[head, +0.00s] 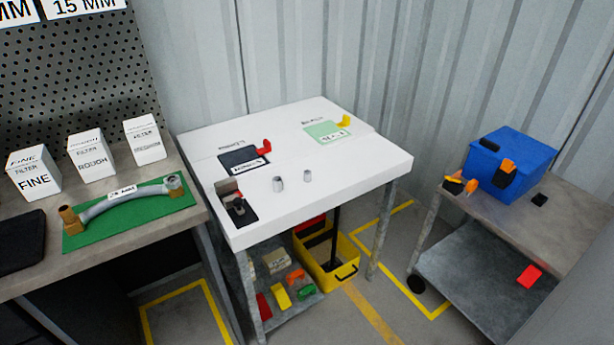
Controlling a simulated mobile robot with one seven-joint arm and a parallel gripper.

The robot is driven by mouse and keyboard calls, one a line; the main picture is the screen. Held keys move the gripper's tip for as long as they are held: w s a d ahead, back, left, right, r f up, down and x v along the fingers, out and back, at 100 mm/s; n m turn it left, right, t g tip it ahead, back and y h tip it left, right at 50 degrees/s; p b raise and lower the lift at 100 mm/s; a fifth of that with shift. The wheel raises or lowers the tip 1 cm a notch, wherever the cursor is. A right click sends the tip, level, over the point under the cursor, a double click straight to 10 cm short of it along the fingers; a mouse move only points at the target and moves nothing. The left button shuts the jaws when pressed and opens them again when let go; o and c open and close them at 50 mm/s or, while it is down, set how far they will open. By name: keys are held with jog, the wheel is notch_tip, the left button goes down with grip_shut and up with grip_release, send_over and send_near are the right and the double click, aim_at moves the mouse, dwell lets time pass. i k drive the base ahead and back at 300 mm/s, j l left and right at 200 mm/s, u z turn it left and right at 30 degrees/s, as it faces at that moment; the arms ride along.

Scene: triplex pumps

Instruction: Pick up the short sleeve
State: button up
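Two small grey cylinders stand upright and apart on the white table (340,180), near its front middle. The right cylinder (307,176) looks shorter and smaller, and appears to be the short sleeve. The left cylinder (278,184) looks taller and wider. Nothing covers either one. My gripper is not in view.
On the white table are a dark fixture (237,207), a black labelled pad (244,160) with a red piece, and a green pad (327,131) with a yellow piece. Filter boxes (92,156) stand left; a blue box (510,163) stands right. A yellow bin (327,264) is below.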

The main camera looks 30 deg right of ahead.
aim_at(307, 174)
jog(key=z, duration=0.45)
jog(key=i+z, duration=0.1)
jog(key=z, duration=0.75)
jog(key=j+z, duration=0.1)
jog(key=z, duration=0.3)
jog(key=i+j, duration=0.25)
jog(key=j, duration=0.15)
jog(key=i+j, duration=0.25)
jog(key=j, duration=0.15)
